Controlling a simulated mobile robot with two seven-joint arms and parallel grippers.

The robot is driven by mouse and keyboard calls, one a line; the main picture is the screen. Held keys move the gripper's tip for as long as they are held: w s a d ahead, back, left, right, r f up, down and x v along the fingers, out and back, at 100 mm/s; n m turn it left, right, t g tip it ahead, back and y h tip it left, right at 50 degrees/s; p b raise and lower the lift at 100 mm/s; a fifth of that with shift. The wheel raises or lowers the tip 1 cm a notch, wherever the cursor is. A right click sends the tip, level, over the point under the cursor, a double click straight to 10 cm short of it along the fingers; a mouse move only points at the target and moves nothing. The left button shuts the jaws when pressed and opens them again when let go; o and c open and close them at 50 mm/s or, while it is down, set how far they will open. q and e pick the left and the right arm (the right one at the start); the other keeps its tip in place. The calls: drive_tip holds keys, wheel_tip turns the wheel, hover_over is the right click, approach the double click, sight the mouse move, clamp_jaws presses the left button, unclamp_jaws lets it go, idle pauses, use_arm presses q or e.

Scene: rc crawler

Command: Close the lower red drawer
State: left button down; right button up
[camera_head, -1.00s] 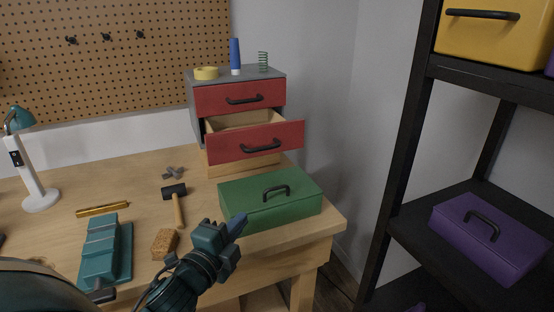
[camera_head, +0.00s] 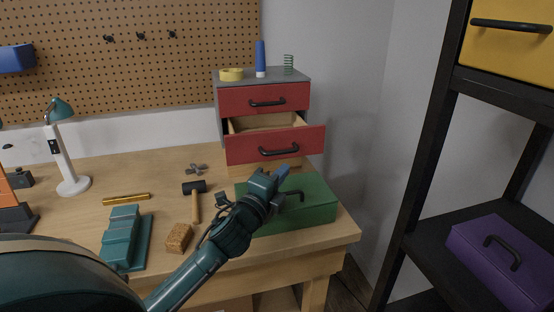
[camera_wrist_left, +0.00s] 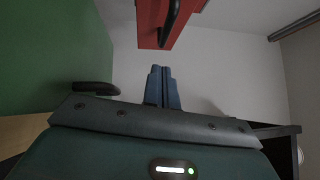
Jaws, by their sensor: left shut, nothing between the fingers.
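The lower red drawer (camera_head: 241,149) stands pulled out of the grey cabinet (camera_head: 219,97), its open inside showing behind the front. The upper red drawer (camera_head: 240,99) is shut. My left gripper (camera_head: 283,172) is just in front of and below the lower drawer's front, above the green toolbox (camera_head: 322,199). Its blue fingers are together with nothing between them. In the left wrist view the fingertips (camera_wrist_left: 161,72) point towards a red drawer front (camera_wrist_left: 148,22) with a black handle, apart from it. My right gripper is not in view.
The green toolbox also shows close on the left in the left wrist view (camera_wrist_left: 50,50). A hammer (camera_head: 195,203), a brown sponge-like block (camera_head: 178,238) and a teal vise-like tool (camera_head: 122,238) lie on the bench. A black shelf (camera_head: 425,185) stands right.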

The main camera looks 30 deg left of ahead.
use_arm(q)
drive_tip(key=w+a, duration=0.3)
drive_tip(key=shift+r+p, duration=0.35)
drive_tip(key=shift+p, duration=0.05)
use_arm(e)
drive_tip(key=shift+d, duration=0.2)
